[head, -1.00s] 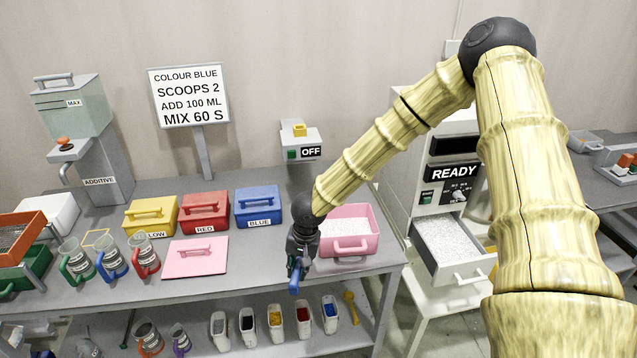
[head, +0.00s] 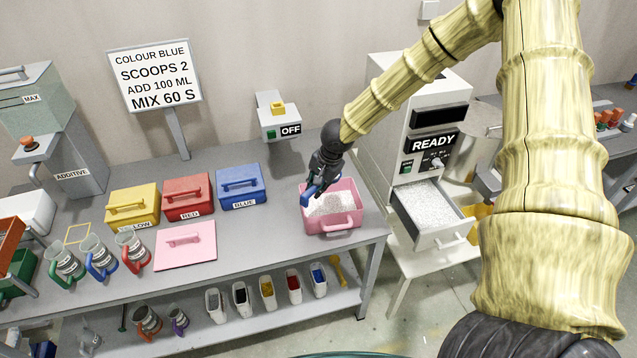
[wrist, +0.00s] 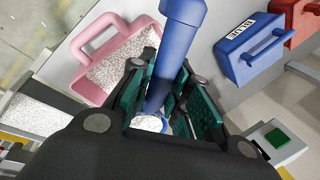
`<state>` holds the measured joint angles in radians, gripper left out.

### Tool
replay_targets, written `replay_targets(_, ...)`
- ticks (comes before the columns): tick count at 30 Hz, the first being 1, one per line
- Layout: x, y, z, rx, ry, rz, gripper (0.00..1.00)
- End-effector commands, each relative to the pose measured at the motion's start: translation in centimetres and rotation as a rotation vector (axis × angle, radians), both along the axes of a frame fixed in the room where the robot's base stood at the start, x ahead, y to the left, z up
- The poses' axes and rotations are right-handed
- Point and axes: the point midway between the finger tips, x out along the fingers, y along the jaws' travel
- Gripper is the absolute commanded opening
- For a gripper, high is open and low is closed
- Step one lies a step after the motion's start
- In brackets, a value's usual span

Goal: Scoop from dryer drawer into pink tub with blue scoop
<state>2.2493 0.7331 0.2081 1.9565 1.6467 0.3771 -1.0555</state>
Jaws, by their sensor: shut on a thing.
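My gripper (head: 318,182) is shut on the handle of the blue scoop (head: 307,197), over the left back part of the pink tub. In the wrist view the scoop (wrist: 179,45) runs down between my fingers, with white material just visible at its bowl. Most of the bowl is hidden. The pink tub (head: 345,228) stands on the table's right end and holds white granules; it also shows in the wrist view (wrist: 95,92). The dryer drawer (head: 441,235) is pulled out and full of white granules. The dryer (head: 385,115) reads READY.
The blue box (head: 241,202), red box (head: 187,212) and yellow box (head: 128,222) stand left of the tub. A pink lid (head: 185,260) lies flat in front of them. A switch unit reading OFF (head: 277,125) is behind the tub. Small containers line the lower shelf.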

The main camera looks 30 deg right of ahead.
Motion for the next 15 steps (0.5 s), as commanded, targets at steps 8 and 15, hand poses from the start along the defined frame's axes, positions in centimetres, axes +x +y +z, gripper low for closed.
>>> replay_targets(8,-0.15,-0.22,-0.88,0.041,-0.057,-0.003,0.00)
replay_targets(15,-0.37,-0.45,-1.16,0.075,-0.103,-0.008,0.00)
